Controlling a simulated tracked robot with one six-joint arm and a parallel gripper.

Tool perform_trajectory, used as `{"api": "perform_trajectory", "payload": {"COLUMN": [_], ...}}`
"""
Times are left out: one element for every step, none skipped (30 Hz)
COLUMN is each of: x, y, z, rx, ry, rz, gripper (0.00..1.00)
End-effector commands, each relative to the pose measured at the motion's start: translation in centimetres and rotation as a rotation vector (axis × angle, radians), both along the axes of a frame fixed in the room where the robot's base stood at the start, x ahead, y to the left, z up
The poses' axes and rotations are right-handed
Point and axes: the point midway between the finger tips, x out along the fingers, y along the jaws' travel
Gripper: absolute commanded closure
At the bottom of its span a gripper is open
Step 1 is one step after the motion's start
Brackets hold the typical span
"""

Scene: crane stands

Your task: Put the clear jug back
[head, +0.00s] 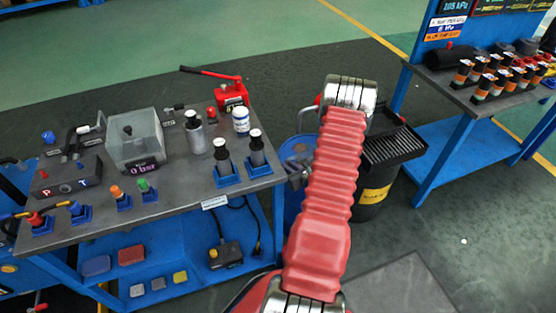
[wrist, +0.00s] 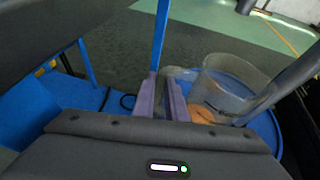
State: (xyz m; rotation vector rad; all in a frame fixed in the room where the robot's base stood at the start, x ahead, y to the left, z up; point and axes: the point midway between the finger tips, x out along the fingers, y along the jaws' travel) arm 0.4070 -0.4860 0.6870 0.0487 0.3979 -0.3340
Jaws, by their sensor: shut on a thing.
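The clear jug (wrist: 228,85) is in the right half of the wrist view, with its open top showing and something orange (wrist: 203,115) low in or behind it. My gripper (wrist: 164,98) is shut at the jug's left side, seemingly on its handle; the exact contact is hard to see. The jug is over the round blue drum (wrist: 262,128); I cannot tell whether it touches the drum. In the head view my gripper (head: 299,174) is beside the blue drum (head: 291,150), right of the bench, and the jug is largely hidden by my arm.
A bench (head: 190,187) at the left holds a clear box (head: 134,138), a red hand pump (head: 231,93), cylinders in blue holders and fittings. A black bin (head: 370,205) with a grated tray (head: 395,146) stands right of my arm. Another blue bench (head: 455,165) is at the right.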

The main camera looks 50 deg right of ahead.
Motion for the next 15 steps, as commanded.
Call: {"api": "perform_trajectory", "payload": {"x": [0.9,1.3,1.7,2.0,2.2,2.3,2.4,2.4,2.4,2.4,2.4,2.4,2.4,2.3,2.4], "y": [-0.3,-0.4,-0.5,-0.7,-0.8,-0.9,-0.9,-0.9,-1.0,-1.0,-1.0,-1.0,-1.0,-1.0,-1.0], "z": [0.1,0.1,0.0,0.0,0.0,0.0,0.0,0.0,0.0,0.0,0.0,0.0,0.0,0.0,0.0], "rx": [-0.003,-0.002,0.000,-0.002,-0.001,-0.001,-0.001,-0.001,0.000,0.000,0.000,0.000,0.000,0.000,-0.001], "ry": [-0.002,-0.001,-0.001,0.000,-0.001,-0.001,-0.001,-0.001,-0.001,-0.001,-0.001,-0.001,-0.001,-0.001,-0.001], "rz": [0.002,0.002,0.002,0.002,0.001,0.000,-0.001,-0.001,-0.001,-0.001,-0.002,-0.002,-0.002,-0.002,-0.002], "gripper": [1.00,1.00,1.00,1.00,1.00,1.00,1.00,1.00,1.00,1.00,1.00,1.00,1.00,1.00,1.00]}}
